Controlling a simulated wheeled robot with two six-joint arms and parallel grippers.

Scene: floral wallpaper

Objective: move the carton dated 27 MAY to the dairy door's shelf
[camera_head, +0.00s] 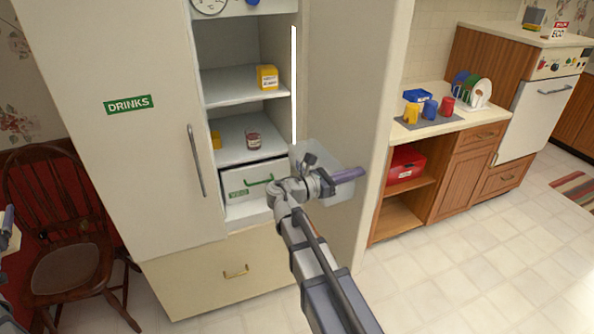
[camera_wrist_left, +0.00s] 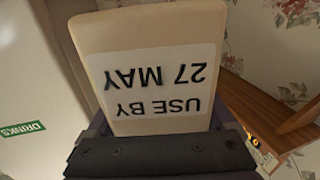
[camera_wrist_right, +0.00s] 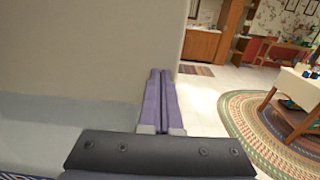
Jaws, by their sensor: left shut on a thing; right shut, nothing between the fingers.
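The cream carton (camera_wrist_left: 150,75) fills the left wrist view, its white label reading USE BY 27 MAY upside down. My left gripper (camera_wrist_left: 160,130) is shut on it; only a sliver of that arm shows at the left edge of the head view. The fridge's right door (camera_head: 350,80) stands open; I see no dairy label on it. A pale translucent door shelf (camera_head: 338,192) is low on its inner side, partly hidden by my right gripper (camera_head: 348,175). That gripper is shut and empty, its fingers together beside the door panel in the right wrist view (camera_wrist_right: 160,100).
The DRINKS door (camera_head: 150,150) is closed. Fridge shelves hold a yellow box (camera_head: 267,77) and a jar (camera_head: 253,140), above a VEG drawer (camera_head: 245,180). A wooden chair (camera_head: 75,235) stands left. A counter (camera_head: 470,122) with cups is right; open floor (camera_head: 480,260) lies before it.

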